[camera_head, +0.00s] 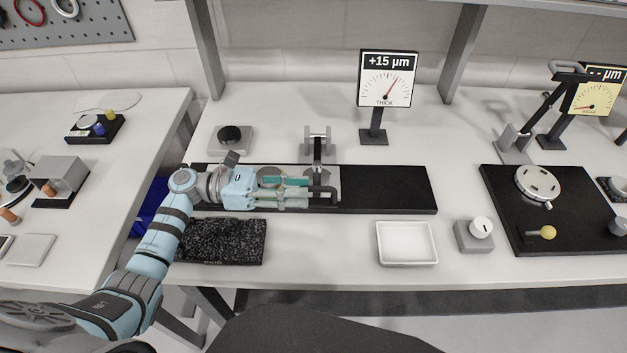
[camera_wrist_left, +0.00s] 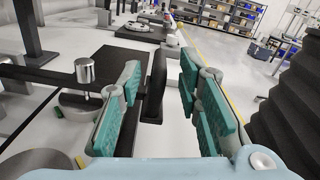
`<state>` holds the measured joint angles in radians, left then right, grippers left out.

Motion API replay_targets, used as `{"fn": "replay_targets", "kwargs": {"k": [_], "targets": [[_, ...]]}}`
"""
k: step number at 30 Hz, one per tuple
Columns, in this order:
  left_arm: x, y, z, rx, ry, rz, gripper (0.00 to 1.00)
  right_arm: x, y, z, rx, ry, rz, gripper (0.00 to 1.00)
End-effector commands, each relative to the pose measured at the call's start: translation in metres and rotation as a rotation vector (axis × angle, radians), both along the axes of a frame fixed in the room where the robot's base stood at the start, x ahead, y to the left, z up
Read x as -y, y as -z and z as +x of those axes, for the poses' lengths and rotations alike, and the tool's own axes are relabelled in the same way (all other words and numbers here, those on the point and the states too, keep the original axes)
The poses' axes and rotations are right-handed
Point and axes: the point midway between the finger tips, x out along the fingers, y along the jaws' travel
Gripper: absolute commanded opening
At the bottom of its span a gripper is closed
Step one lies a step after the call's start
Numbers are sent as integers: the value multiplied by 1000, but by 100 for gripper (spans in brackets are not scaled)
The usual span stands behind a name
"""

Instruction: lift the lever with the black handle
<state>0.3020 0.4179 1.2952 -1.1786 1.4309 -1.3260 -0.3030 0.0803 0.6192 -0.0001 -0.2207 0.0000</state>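The lever (camera_head: 318,150) stands on the long black base (camera_head: 390,188) in the head view, and its black handle (camera_head: 327,192) is at the near end. My left gripper (camera_head: 309,192) reaches in from the left over the base, its teal-padded fingers at the handle. In the left wrist view the dark upright handle (camera_wrist_left: 156,82) stands between the two spread fingers (camera_wrist_left: 160,105), with gaps visible on both sides. The left gripper is open. Its fingers partly hide the lever's lower parts in the head view. My right gripper is not in view.
A dial display (camera_head: 387,80) reading +15 µm stands behind the base. A speckled dark slab (camera_head: 222,241) and a white tray (camera_head: 407,262) lie in front. A white-knobbed box (camera_head: 469,238) and another black station (camera_head: 510,210) are to the right.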

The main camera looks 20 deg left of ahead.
Motion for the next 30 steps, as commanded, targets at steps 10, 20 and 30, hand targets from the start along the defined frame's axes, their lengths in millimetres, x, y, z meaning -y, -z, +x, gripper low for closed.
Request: {"fn": "replay_targets", "kwargs": {"k": [10, 20, 30], "targets": [[37, 0, 9, 0, -4, 2, 32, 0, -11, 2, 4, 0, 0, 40], [37, 1, 9, 0, -4, 1, 11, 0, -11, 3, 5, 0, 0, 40], [37, 1, 9, -1, -3, 0, 0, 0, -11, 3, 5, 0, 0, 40]]}}
